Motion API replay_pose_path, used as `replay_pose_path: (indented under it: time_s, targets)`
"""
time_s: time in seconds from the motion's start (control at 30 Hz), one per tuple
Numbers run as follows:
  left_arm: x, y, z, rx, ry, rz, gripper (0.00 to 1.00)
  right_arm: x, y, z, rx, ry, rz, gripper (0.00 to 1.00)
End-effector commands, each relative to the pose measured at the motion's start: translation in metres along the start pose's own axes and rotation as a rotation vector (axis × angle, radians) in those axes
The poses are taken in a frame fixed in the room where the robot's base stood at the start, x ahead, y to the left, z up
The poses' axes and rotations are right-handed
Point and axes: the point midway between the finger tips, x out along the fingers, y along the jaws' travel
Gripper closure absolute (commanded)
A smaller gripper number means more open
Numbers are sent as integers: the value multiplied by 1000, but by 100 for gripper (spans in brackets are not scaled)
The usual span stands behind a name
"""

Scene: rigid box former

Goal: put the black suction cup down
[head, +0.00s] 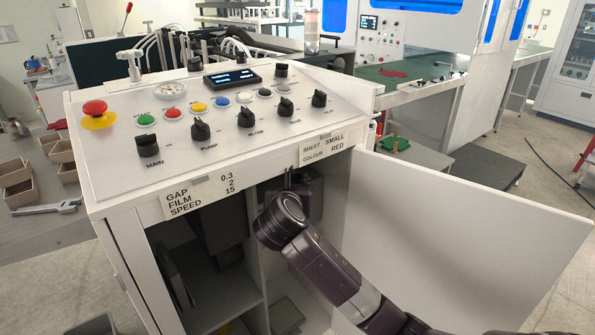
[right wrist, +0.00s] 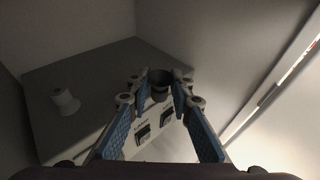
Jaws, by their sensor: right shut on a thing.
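My right gripper (right wrist: 164,90) is shut on the black suction cup (right wrist: 160,77), a small dark round piece between the fingertips in the right wrist view. In the head view my right arm reaches into the open cabinet (head: 353,180) under the control panel, and the gripper (head: 288,178) is just below the panel's front edge. The held cup cannot be made out there. A white spool-shaped piece (right wrist: 66,101) stands on the dark shelf (right wrist: 92,72) to the left of the gripper, apart from it. I cannot tell whether the held cup touches the shelf. My left gripper is not seen.
The white cabinet door (head: 470,225) stands open to the right of my arm. Cabinet walls close in around the gripper. Two small labelled fittings (right wrist: 143,134) show between the fingers. The dark shelf has bare room around the white piece.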

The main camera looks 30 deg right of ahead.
Motion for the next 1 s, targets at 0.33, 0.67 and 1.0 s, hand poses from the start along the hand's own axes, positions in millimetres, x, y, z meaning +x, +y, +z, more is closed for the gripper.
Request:
replay_pose_path:
  time_s: [0.33,0.67,1.0]
  targets:
    - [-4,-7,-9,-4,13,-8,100,40,0,13,0,0,-2,92]
    - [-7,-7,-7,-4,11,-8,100,74,0,7,-1,2,1,92]
    - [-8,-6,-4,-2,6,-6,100,75,0,6,-1,1,0,92]
